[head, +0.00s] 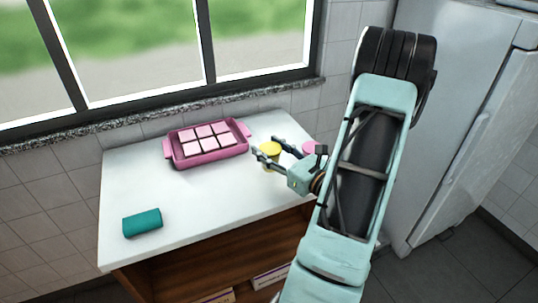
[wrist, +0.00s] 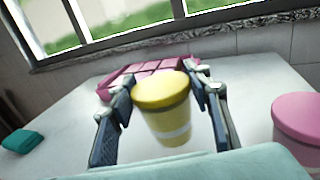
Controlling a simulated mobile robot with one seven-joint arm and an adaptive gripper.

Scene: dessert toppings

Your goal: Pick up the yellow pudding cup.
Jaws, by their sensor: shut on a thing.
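The yellow pudding cup (wrist: 163,107) is between the two fingers of my gripper (wrist: 165,95) in the wrist view. It has a yellow lid and a pale band low on its side, and it looks close to upright. My gripper is shut on it. In the head view the yellow cup (head: 270,149) shows between the fingertips of my gripper (head: 266,157), over the right part of the white counter. I cannot tell whether its base touches the counter.
A pink cup (wrist: 298,118) stands close on the right; my arm partly hides it in the head view. A pink tray (head: 210,154) with several pale pink squares lies behind left. A teal roll (head: 142,222) lies at the counter's (head: 190,200) front left. The counter's middle is clear.

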